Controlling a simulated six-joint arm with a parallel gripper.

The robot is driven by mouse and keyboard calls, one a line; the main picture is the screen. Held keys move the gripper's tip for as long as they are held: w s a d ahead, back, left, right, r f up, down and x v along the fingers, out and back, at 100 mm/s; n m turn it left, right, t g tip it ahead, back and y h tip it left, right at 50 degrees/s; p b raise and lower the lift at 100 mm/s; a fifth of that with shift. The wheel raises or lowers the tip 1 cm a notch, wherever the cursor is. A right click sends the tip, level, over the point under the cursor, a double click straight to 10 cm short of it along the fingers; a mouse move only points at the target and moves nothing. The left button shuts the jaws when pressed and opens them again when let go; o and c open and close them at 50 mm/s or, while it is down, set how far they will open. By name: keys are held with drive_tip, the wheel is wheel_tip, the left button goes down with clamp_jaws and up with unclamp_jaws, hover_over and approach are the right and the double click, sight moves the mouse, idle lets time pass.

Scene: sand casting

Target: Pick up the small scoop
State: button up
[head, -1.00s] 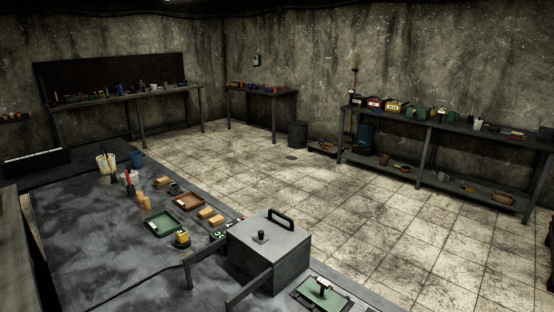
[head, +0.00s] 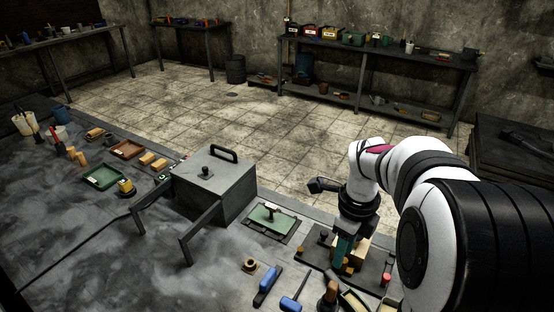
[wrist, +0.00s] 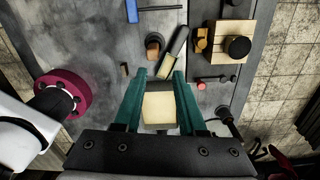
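I cannot pick out the small scoop with certainty; the tools at the near edge of the head view are cut off or partly behind my arm. My gripper (head: 341,264) hangs over the right end of the bench with its teal fingers pointing down. In the wrist view my gripper (wrist: 160,74) has its fingers spread apart. A pale tan block-like thing (wrist: 158,106) shows in the gap between them, and no contact is visible. Just ahead of the fingertips are a brown wooden piece (wrist: 153,46) and a dark, pale-topped long piece (wrist: 175,46).
A wooden block with a black knob (wrist: 232,44) and a red-ended tool (wrist: 212,79) lie right of the fingers.

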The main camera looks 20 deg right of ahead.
sight(342, 286)
drive_tip(key=d+f+m, duration=0.1)
drive_tip(key=f, duration=0.5)
drive_tip(key=w+d+f+m, duration=0.1)
drive_tip(key=f, duration=0.4)
drive_tip(key=d+f+m, duration=0.1)
drive_tip(key=f, duration=0.5)
drive_tip(key=shift+w+d+f+m, duration=0.2)
drive_tip(key=shift+w+f+m, duration=0.1)
drive_tip(key=shift+f, duration=0.05)
drive_tip(key=shift+c, duration=0.3)
clamp_jaws()
